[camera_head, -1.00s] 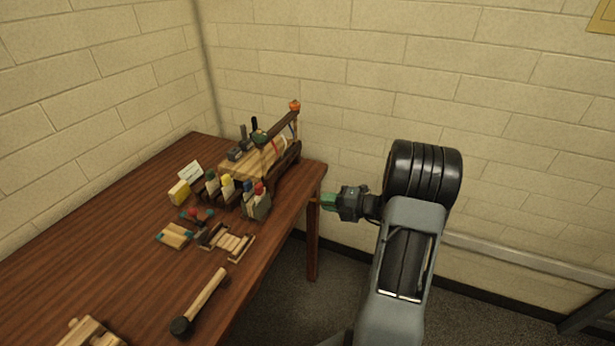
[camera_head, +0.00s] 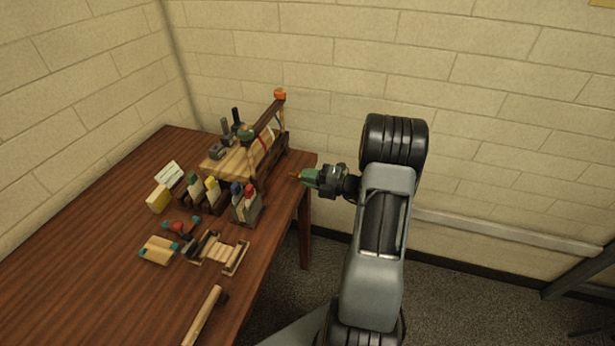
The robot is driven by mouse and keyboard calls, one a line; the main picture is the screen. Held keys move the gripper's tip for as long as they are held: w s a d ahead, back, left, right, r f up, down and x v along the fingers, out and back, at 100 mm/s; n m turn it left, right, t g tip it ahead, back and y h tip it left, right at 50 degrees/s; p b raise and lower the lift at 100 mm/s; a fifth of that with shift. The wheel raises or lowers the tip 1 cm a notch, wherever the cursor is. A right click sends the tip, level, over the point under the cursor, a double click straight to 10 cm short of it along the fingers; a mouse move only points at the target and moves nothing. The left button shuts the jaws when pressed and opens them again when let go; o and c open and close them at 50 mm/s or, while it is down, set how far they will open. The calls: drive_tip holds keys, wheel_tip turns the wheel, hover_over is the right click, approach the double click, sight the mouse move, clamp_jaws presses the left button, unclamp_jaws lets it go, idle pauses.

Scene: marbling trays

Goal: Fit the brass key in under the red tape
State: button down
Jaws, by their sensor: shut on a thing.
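My gripper (camera_head: 308,178) has green fingers and is off the table's right edge, near its far right corner. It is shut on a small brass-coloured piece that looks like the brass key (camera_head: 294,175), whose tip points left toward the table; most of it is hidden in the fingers. The red tape (camera_head: 264,141) shows as a thin red strip on the pale wooden block under the dark rail at the back of the table. The key is apart from the tape, to its right and lower in the picture.
A dark upright rail (camera_head: 265,120) with an orange knob stands along the block. The table's left part (camera_head: 75,250) is clear.

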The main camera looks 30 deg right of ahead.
sight(298, 175)
drive_tip(key=shift+p+x, duration=0.5)
drive_tip(key=shift+x, duration=2.3)
drive_tip(key=shift+w, duration=0.1)
drive_tip(key=shift+p, duration=0.9)
drive_tip(key=shift+p+x, duration=0.3)
drive_tip(key=shift+x, duration=1.55)
drive_tip(key=c, duration=1)
unclamp_jaws()
drive_tip(key=shift+d, duration=0.1)
drive_tip(key=b+v, duration=0.1)
drive_tip(key=v, duration=1.2)
drive_tip(key=shift+s+d+b, duration=0.2)
drive_tip(key=shift+s+b, duration=0.2)
